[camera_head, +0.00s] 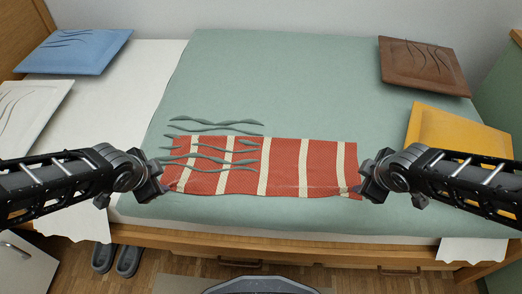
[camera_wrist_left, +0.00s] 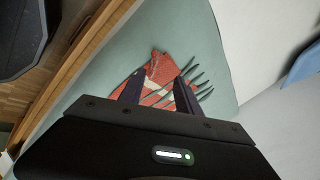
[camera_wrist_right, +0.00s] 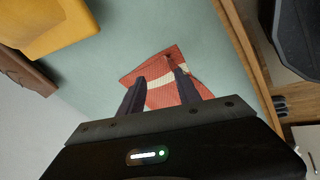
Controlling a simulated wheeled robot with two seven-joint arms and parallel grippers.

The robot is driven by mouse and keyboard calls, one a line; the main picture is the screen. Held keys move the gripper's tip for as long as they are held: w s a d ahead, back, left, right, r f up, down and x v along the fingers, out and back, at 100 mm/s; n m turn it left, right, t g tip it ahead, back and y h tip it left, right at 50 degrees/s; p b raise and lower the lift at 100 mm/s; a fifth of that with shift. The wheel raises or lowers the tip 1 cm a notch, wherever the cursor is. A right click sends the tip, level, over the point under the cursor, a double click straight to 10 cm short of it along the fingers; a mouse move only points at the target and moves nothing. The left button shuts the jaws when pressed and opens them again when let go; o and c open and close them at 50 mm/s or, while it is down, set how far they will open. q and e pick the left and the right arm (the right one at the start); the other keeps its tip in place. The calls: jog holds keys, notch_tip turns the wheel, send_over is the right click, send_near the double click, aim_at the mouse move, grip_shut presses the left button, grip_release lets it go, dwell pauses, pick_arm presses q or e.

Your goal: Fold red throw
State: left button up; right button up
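The red throw (camera_head: 283,168) with cream stripes lies flat as a wide strip on the green bed cover. Grey-green wavy bands (camera_head: 212,161) show over its left part and past its far edge. My left gripper (camera_head: 165,188) is at the throw's left end, near the front corner. In the left wrist view, its fingers (camera_wrist_left: 160,92) are apart, with the throw showing between and beyond them. My right gripper (camera_head: 363,190) is at the right end near the front corner. In the right wrist view, its fingers (camera_wrist_right: 160,85) are apart. Contact with the cloth is unclear.
The green bed cover (camera_head: 290,85) is clear behind the throw. A blue pillow (camera_head: 75,52) and a white pillow (camera_head: 30,112) lie left, a brown cushion (camera_head: 422,66) and a yellow cushion (camera_head: 450,138) right. The wooden bed frame (camera_head: 300,245) runs along the front.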

pick_arm(q)
jog(key=v, duration=0.5)
jog(key=shift+s+r, duration=0.1)
jog(key=shift+r, duration=0.05)
pick_arm(e)
jog(key=v, duration=0.5)
jog(key=shift+s+r, duration=0.1)
jog(key=shift+r, duration=0.05)
pick_arm(q)
jog(key=shift+c, duration=0.4)
pick_arm(e)
jog(key=shift+c, duration=0.4)
